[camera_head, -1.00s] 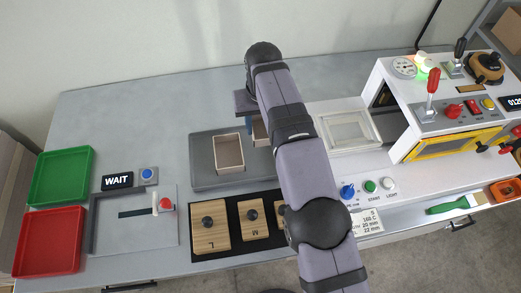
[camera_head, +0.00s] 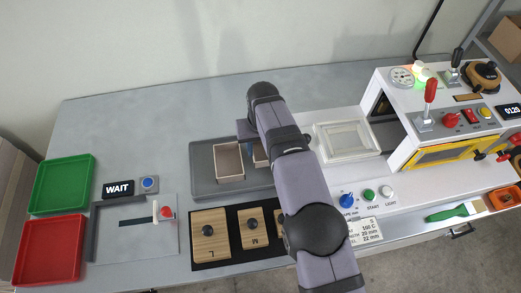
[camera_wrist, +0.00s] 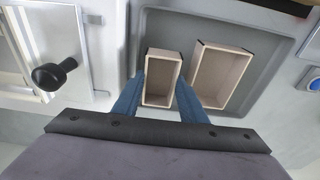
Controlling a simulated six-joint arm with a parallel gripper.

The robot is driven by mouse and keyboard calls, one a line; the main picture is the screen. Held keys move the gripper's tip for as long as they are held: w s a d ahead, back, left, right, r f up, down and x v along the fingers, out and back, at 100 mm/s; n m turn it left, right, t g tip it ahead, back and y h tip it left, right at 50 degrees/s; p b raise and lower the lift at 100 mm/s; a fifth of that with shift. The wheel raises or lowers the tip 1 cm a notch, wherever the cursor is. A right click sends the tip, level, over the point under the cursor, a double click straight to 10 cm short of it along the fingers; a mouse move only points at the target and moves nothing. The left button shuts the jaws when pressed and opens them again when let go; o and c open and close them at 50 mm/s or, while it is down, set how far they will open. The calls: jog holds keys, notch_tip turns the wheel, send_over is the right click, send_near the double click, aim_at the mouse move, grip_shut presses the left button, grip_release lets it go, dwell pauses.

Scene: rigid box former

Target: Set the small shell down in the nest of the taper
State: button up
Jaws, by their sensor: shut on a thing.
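The small shell (camera_wrist: 163,78) is an open, light wooden box with dark marks on its top edge. In the wrist view it stands between the two blue fingers of my gripper (camera_wrist: 160,84), which is shut on it. In the head view my arm hides most of the small shell (camera_head: 261,156), and my gripper (camera_head: 243,130) shows only in part. The shell is over the grey tray; I cannot tell whether it touches the floor. The white machine at right (camera_head: 398,128) looks like the taper. A pale square frame (camera_head: 345,153) beside it may be its nest; it looks empty.
A larger shell (camera_head: 229,162) stands close beside the small one in the grey tray (camera_head: 203,186). Wooden blocks marked L (camera_head: 210,240) and M (camera_head: 252,228) lie in front. Knobs and buttons (camera_head: 369,195) line the taper's front. The table behind the tray is clear.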

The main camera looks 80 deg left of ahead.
aim_at(261, 155)
notch_tip(261, 155, down, 2)
jog(key=shift+f+p, duration=0.2)
jog(key=shift+p, duration=0.15)
jog(key=shift+f, duration=0.15)
jog(key=shift+f+b, duration=0.35)
jog(key=shift+b, duration=0.1)
jog(key=o, duration=1)
jog(key=shift+w, duration=0.1)
jog(key=shift+r, duration=0.15)
